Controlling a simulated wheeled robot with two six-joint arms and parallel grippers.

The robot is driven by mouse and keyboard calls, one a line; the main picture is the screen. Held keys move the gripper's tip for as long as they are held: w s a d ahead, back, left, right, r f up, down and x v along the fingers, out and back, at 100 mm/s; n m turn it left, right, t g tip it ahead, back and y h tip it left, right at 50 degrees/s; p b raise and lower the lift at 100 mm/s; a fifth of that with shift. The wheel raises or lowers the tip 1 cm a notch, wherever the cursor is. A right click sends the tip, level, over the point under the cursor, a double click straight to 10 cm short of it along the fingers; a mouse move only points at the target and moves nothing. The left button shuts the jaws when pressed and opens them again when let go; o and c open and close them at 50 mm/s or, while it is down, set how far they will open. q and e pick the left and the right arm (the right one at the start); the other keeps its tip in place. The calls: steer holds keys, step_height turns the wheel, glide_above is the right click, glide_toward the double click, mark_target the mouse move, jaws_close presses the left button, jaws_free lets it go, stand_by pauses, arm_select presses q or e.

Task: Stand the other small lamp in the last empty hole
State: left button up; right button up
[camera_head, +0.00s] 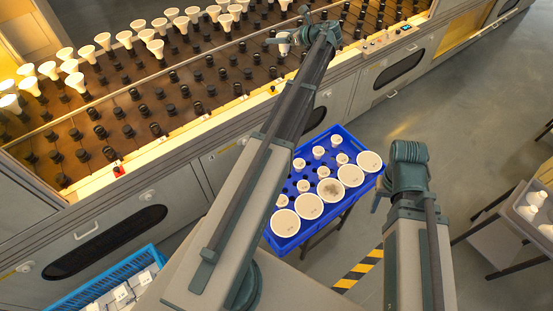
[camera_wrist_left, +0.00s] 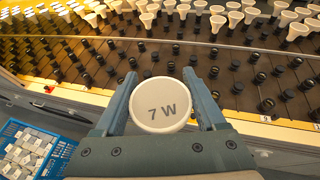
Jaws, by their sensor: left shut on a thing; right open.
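My left gripper (camera_head: 284,40) is shut on a small white lamp marked 7 W (camera_wrist_left: 160,105), seen face-on between the two fingers. It holds the lamp over the rack of the long bench, near its front edge. The blue tray (camera_head: 338,131) stands on a stand in front of the bench. Large white lamps (camera_head: 330,190) line its front side, with several smaller white lamps (camera_head: 318,152) behind them. Dark holes show between the small lamps, but my left arm hides part of the tray. My right gripper (camera_head: 379,190) is open beside the tray's right end, mostly hidden behind its wrist.
The bench rack (camera_head: 180,75) holds rows of black sockets, with white lamps in the back rows. A light-blue crate (camera_head: 95,290) of white boxes is at lower left. A grey bin with white lamps (camera_head: 535,200) stands at right. Floor between is open.

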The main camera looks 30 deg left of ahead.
arm_select(q)
steer(key=s+d+f+b, duration=0.3)
steer(key=s+f+b, duration=0.4)
steer(key=f+b, duration=0.8)
steer(key=s+d+f+b, duration=0.3)
steer(key=s+f+b, duration=0.4)
steer(key=f+b, duration=0.9)
steer(key=s+d+f+b, duration=0.4)
steer(key=s+f+b, duration=0.3)
steer(key=f+b, duration=0.9)
steer(key=shift+f, duration=0.75)
step_height(320, 180, down, 5)
steer(key=b, duration=0.4)
steer(key=shift+r+b, duration=0.1)
steer(key=shift+b, duration=0.3)
steer(key=shift+f+b, duration=0.35)
steer(key=shift+f, duration=0.05)
steer(key=o, duration=1.3)
steer(key=shift+r, duration=0.15)
steer(key=shift+o, duration=0.2)
steer(key=shift+d, duration=0.1)
steer(key=p+v, duration=0.5)
steer(key=v, duration=0.8)
steer(key=shift+d+r, duration=0.15)
steer(key=shift+d, duration=0.25)
steer(key=shift+w, duration=0.1)
